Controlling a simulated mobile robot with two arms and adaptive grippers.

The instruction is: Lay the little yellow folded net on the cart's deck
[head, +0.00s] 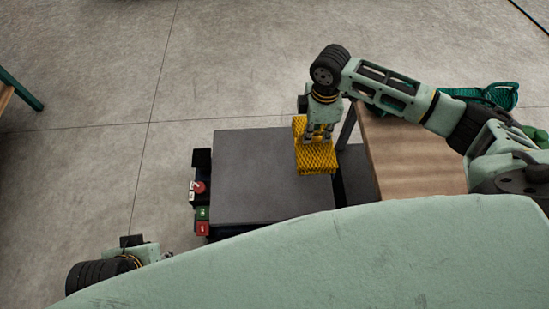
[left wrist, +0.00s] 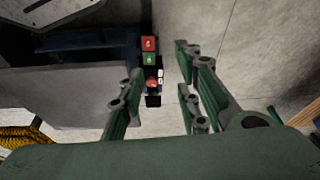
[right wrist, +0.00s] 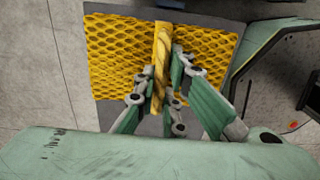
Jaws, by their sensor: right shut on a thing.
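The little yellow folded net (head: 316,160) hangs under my right gripper (head: 320,128), over the right part of the cart's dark grey deck (head: 250,180). In the right wrist view, the fingers of my right gripper (right wrist: 163,85) are shut on a raised yellow ridge in the middle of the net (right wrist: 112,60). I cannot tell whether the net touches the deck. My left gripper (left wrist: 157,88) is open and empty in the left wrist view, beside the deck (left wrist: 65,95). A bit of the net (left wrist: 25,137) shows there at lower left.
A wooden-topped table (head: 405,160) stands just right of the cart, with green netting (head: 490,95) at its far side. A control box with red and green buttons (head: 201,212) is on the cart's left side. The deck's left and middle are bare. Concrete floor is open to the left.

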